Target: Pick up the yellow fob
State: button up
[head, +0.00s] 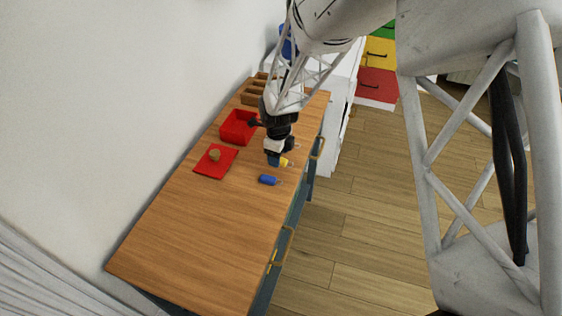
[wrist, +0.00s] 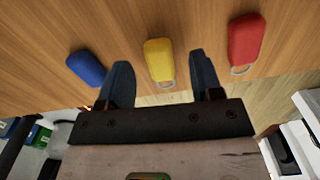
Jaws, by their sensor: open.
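The yellow fob (wrist: 158,60) lies on the wooden counter, with a metal ring at its lower end in the wrist view. It sits between and just beyond the fingertips of my gripper (wrist: 160,75), which is open and empty. In the head view the yellow fob (head: 284,162) shows only in part beside my gripper (head: 273,160), which is low over the counter. A blue fob (wrist: 86,68) lies to its left and a red fob (wrist: 245,40) to its right in the wrist view. The blue fob (head: 268,180) also shows in the head view.
On the wooden counter (head: 210,230) stand a red bin (head: 238,126), a red mat (head: 215,170) with a small brown item on it, and a wooden compartment tray (head: 252,95) at the back. The near part of the counter is clear. Its right edge is close to the fobs.

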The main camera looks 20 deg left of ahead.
jog(key=shift+f, duration=0.8)
jog(key=c, duration=1)
jog(key=shift+r, duration=0.1)
jog(key=shift+r, duration=0.65)
jog(key=shift+s+d+r, duration=0.15)
jog(key=shift+s+r, duration=0.05)
jog(key=shift+r, duration=0.35)
jog(key=shift+s+d+r, duration=0.1)
jog(key=shift+s+r, duration=0.05)
jog(key=shift+r, duration=0.4)
jog(key=s+d+r, duration=0.1)
jog(key=s+d, duration=0.7)
jog(key=s, duration=0.4)
jog(key=shift+s+d+r, duration=0.15)
jog(key=shift+s+d, duration=0.05)
jog(key=shift+d, duration=0.15)
